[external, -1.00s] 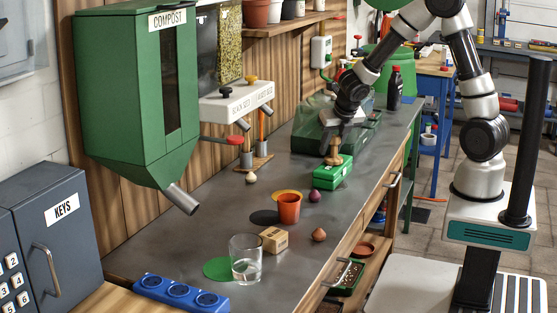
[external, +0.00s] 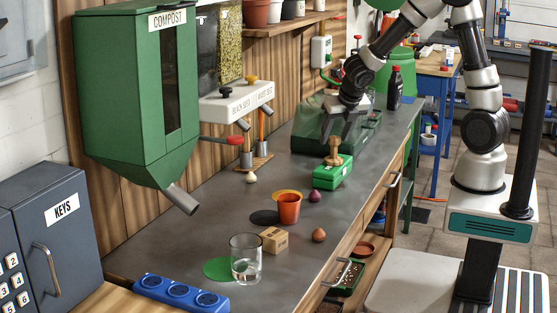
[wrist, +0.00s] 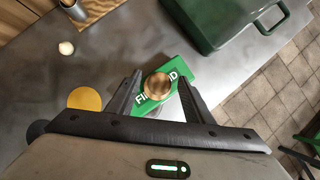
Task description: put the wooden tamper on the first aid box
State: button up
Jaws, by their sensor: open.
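The wooden tamper (external: 334,152) stands upright on top of the green first aid box (external: 325,179), which lies on the grey workbench. In the wrist view the tamper's round top (wrist: 157,86) shows over the box (wrist: 178,72) and covers part of its white lettering. My gripper (external: 342,140) is just above the tamper in the external view. Its two fingers (wrist: 157,88) are apart in the wrist view, one on each side of the tamper, with gaps visible between them and it. The tamper's foot is partly hidden from above by its top.
A large green case (external: 309,137) lies behind the first aid box. An onion (external: 315,196), an orange cup (external: 289,208), a small cardboard box (external: 274,240) and a glass (external: 245,258) stand nearer on the bench. A dark bottle (external: 395,88) stands at the far end.

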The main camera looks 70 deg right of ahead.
jog(key=p+v, duration=0.2)
jog(key=v, duration=0.5)
